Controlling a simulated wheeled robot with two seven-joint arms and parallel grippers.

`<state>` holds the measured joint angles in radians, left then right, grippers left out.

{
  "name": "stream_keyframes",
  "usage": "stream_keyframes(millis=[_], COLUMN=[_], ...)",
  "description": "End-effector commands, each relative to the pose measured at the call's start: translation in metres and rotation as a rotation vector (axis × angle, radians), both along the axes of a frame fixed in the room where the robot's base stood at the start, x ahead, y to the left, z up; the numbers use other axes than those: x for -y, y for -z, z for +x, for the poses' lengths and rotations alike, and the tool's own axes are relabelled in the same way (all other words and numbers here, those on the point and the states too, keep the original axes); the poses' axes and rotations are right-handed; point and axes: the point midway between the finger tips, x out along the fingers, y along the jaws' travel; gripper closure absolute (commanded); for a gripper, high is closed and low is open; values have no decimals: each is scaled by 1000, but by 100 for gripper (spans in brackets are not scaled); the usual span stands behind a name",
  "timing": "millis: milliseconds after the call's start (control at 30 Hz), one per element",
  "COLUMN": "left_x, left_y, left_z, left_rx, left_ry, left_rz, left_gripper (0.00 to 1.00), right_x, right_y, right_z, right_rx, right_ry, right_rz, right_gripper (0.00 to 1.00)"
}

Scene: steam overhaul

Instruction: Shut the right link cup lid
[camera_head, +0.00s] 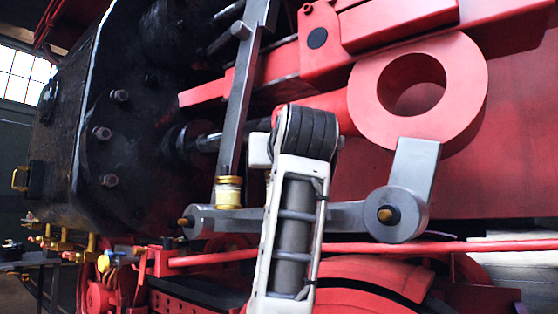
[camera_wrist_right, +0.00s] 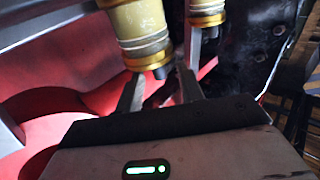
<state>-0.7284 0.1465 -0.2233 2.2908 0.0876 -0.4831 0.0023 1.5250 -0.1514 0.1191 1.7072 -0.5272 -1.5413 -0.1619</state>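A brass link cup (camera_head: 228,192) stands on the grey link at the left in the head view. A second cup shows only as a sliver behind my right arm there. In the right wrist view a large cream-and-brass cup (camera_wrist_right: 140,32) is close ahead of my right gripper (camera_wrist_right: 158,84), and a smaller cup (camera_wrist_right: 207,14) is farther back to the right. The right gripper's fingers are apart, with a small dark piece at the near cup's end between or just beyond their tips. I cannot tell whether they touch. The lid's position is unclear. My left gripper is out of view.
The grey link (camera_head: 345,215) runs right to a round pin boss (camera_head: 396,214). A grey upright rod (camera_head: 239,100) rises above the left cup. The black cylinder block (camera_head: 120,130) stands at the left, and a thick red ring (camera_head: 450,90) at the upper right.

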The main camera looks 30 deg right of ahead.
Motion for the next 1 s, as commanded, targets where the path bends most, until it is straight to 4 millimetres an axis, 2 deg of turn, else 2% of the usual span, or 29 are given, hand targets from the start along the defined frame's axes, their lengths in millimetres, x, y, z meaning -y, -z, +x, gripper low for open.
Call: stream_keyframes(millis=[167, 267, 700, 833, 1000], left_x=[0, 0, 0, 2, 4], left_y=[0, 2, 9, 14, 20], left_z=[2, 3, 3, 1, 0], left_rx=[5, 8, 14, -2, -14], left_ry=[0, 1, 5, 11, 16], left_rz=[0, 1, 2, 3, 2], left_gripper=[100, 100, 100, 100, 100], right_x=[-3, -8, -47, -55, -60], right_y=[0, 1, 5, 6, 7], right_z=[-6, -19, -113, -132, -145], right_rx=[2, 5, 5, 4, 2], right_ry=[0, -1, -2, -1, -1], right_rz=[0, -1, 0, 1, -1], right_gripper=[62, 62, 62, 62, 62])
